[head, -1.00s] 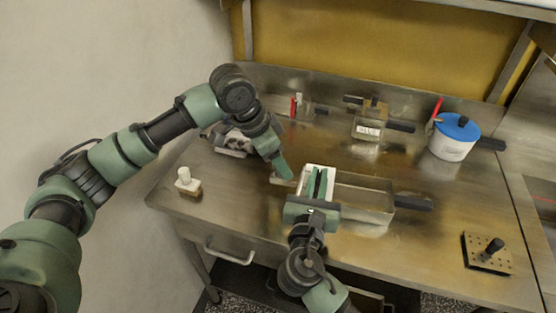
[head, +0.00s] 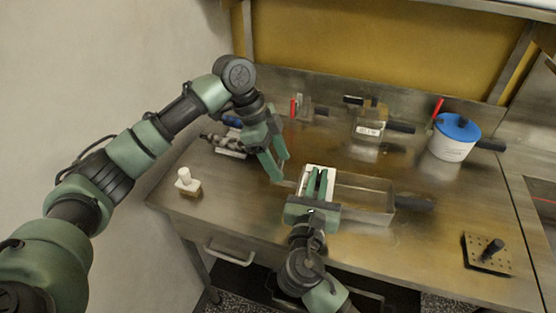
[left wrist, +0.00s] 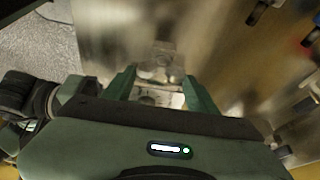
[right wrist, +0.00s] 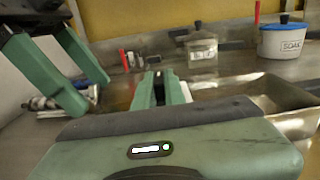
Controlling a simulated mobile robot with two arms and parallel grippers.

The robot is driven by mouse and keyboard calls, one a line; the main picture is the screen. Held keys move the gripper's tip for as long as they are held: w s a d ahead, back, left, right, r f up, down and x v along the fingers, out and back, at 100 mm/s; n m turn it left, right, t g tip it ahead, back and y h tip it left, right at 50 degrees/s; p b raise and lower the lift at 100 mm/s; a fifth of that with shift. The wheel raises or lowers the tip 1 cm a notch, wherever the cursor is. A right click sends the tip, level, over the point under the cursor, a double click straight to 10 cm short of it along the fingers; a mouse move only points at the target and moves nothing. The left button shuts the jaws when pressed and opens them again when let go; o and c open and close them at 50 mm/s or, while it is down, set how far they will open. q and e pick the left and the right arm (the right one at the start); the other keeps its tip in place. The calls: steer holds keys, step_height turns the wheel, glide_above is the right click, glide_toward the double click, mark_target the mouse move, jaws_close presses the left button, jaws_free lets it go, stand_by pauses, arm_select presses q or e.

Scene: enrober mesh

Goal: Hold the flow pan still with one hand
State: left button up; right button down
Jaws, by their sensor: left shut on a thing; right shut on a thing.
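The flow pan, a shallow rectangular steel pan (head: 378,208) with a dark handle, lies mid-table near the front; it also shows in the right wrist view (right wrist: 290,97). My right gripper (head: 318,183) is at its left part, fingers close together and pointing away from me. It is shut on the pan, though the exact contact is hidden. A white piece (head: 318,169) shows by these fingers. My left gripper (head: 280,170) hangs just left of the pan. The left wrist view is blurred.
A silver fitting (head: 228,146) lies behind my left arm. A white-knobbed block (head: 187,184) stands front left. A labelled steel pot (head: 370,123) and a blue-lidded white pot (head: 452,148) stand at the back. A perforated plate with black knob (head: 487,254) lies front right.

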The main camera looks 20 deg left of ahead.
steer(key=shift+d+f, duration=0.1)
steer(key=shift+f, duration=0.25)
arm_select(q)
steer(key=o, duration=1.4)
steer(key=v, duration=1.2)
steer(key=shift+s+r, duration=0.1)
arm_select(e)
steer(key=c, duration=1.4)
jaws_free()
steer(key=shift+w, duration=0.1)
